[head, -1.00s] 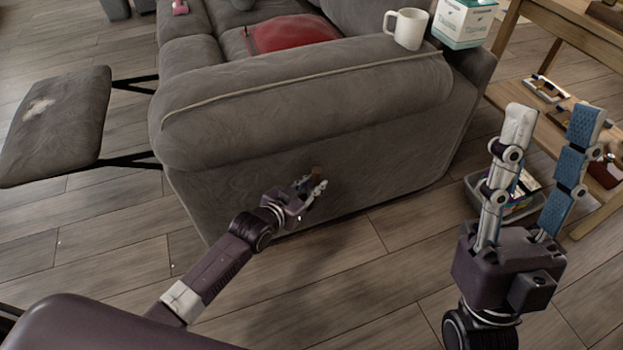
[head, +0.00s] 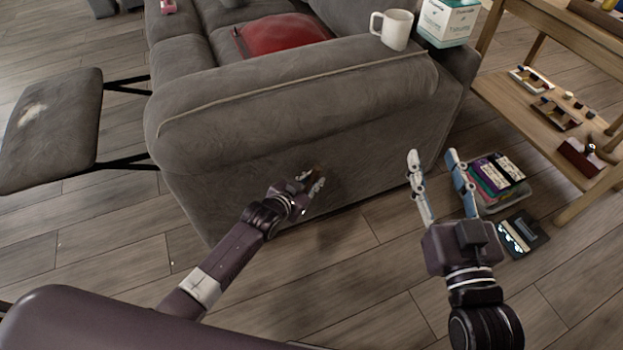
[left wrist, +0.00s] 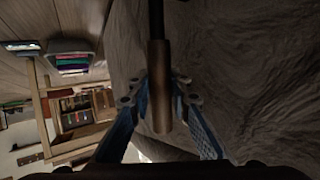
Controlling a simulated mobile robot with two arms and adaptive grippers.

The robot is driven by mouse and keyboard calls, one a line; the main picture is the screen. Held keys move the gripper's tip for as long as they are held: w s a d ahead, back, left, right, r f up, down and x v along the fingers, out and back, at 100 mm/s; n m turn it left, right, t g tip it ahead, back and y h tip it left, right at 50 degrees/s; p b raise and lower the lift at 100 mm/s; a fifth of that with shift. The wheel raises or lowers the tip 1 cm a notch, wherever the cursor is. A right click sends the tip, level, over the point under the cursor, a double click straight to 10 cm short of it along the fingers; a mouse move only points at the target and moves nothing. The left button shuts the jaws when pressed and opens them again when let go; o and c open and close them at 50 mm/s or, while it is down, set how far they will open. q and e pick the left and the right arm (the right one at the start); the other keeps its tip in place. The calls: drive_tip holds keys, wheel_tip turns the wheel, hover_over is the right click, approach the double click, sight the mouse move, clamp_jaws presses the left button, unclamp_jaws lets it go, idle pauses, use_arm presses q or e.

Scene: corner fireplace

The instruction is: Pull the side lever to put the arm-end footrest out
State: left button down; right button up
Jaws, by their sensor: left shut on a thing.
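The grey sofa (head: 300,130) stands with its arm end facing me. Its footrest (head: 50,130), with a pale worn patch, is out at the left on dark metal struts. The side lever (left wrist: 158,85) has a brown, rod-like handle and shows in the left wrist view. My left gripper (head: 316,184) is at the sofa's side panel. In the left wrist view its fingers (left wrist: 161,97) are closed around the lever handle. In the head view the lever is mostly hidden by the gripper. My right gripper (head: 431,160) is open and empty, right of the sofa's side.
A white mug (head: 394,28) and a tissue box (head: 447,20) stand on the sofa's arm. A red cushion (head: 285,34) lies on the seat. A wooden shelf (head: 545,110) stands at the right. A bin of cases (head: 495,180) and a dark item (head: 522,233) are on the floor.

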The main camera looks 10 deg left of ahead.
use_arm(q)
drive_tip(key=shift+d, duration=0.1)
idle(0.4)
drive_tip(key=c, duration=2)
unclamp_jaws()
drive_tip(key=shift+c, duration=0.2)
drive_tip(key=shift+s+r, duration=0.2)
drive_tip(key=shift+s, duration=0.35)
drive_tip(key=v, duration=1.1)
drive_tip(key=shift+w, duration=0.15)
drive_tip(key=shift+a, duration=0.25)
